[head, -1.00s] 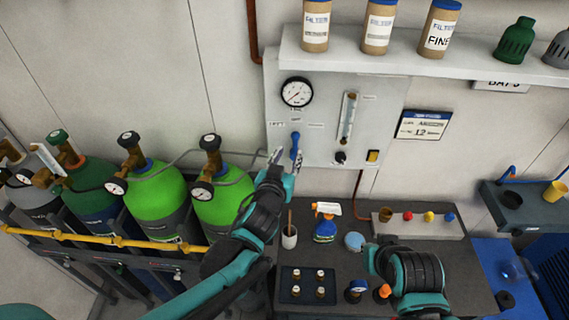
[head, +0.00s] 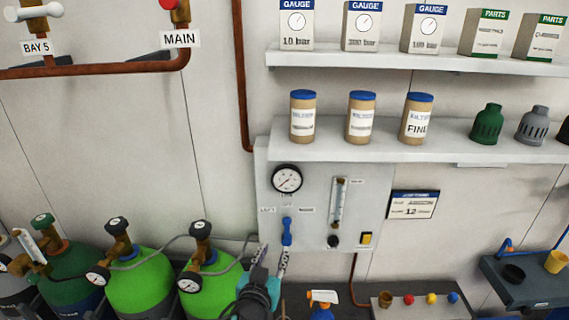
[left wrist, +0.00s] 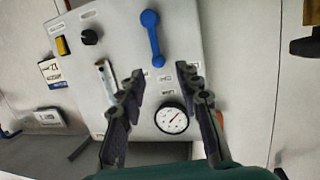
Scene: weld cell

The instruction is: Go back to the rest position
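My left gripper (head: 271,264) is at the bottom middle of the head view, just below the blue lever (head: 287,232) on the grey gas panel (head: 318,190). In the left wrist view the left gripper (left wrist: 156,95) has its two fingers spread apart with nothing between them. The blue lever (left wrist: 152,38) shows beyond the fingertips, apart from them. The round gauge (left wrist: 172,118) shows between the fingers, behind them. My right gripper is out of the head view.
Green gas cylinders (head: 140,285) stand at the lower left. Shelves above hold filter canisters (head: 361,116) and gauge boxes (head: 361,25). A spray bottle (head: 322,303) stands on the bench below. A copper pipe (head: 110,67) runs along the upper left wall.

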